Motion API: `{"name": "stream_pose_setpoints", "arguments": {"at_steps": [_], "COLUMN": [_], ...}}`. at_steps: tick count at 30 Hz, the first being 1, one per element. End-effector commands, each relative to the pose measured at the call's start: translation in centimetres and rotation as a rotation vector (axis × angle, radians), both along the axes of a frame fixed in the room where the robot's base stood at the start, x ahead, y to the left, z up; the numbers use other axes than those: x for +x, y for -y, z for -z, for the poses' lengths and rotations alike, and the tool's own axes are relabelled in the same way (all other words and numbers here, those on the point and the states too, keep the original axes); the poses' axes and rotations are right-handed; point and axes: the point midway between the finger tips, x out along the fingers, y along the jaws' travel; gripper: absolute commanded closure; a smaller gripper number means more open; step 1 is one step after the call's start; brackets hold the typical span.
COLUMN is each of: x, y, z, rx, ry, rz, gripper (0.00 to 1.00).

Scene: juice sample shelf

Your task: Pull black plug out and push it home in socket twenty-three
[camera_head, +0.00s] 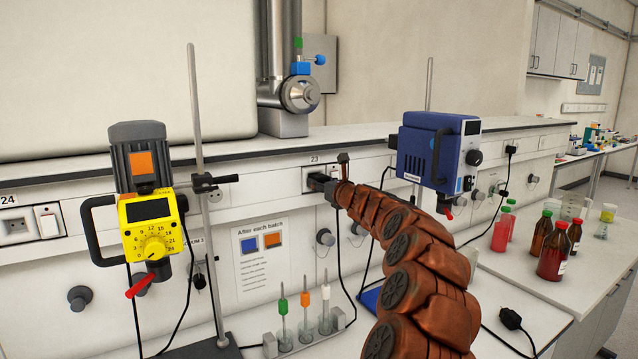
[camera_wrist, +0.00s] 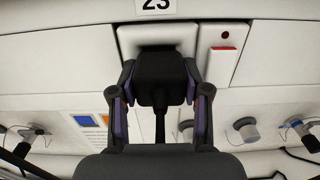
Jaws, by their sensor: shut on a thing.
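The black plug (camera_wrist: 157,72) is between the two fingers of my gripper (camera_wrist: 160,96) in the wrist view, its cord hanging down. The plug is right at socket twenty-three (camera_wrist: 182,37), under the "23" label (camera_wrist: 155,5); how deep it sits cannot be told. In the head view, socket twenty-three (camera_head: 308,173) is on the wall panel below its label (camera_head: 314,159). My gripper (camera_head: 328,185) is in front of it, shut on the plug, which is mostly hidden there.
A switch with a red mark (camera_wrist: 222,62) is right of the socket. Socket 24 (camera_head: 16,227) is at far left. A yellow stirrer (camera_head: 152,225) and a blue stirrer (camera_head: 425,150) flank my arm. Another black plug (camera_head: 510,319) lies on the right bench, near several bottles.

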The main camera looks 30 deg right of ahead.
Motion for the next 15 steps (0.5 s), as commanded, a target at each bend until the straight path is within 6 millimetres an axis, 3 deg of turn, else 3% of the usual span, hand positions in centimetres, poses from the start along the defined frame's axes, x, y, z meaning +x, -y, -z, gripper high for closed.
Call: {"name": "stream_pose_setpoints", "arguments": {"at_steps": [14,15], "x": [0.44,0.44], "y": [-0.12,-0.13], "z": [-0.07,-0.08], "rx": [-0.002,-0.002], "ry": [0.001,0.001], "rz": [-0.002,-0.002], "gripper": [1.0,0.49]}}
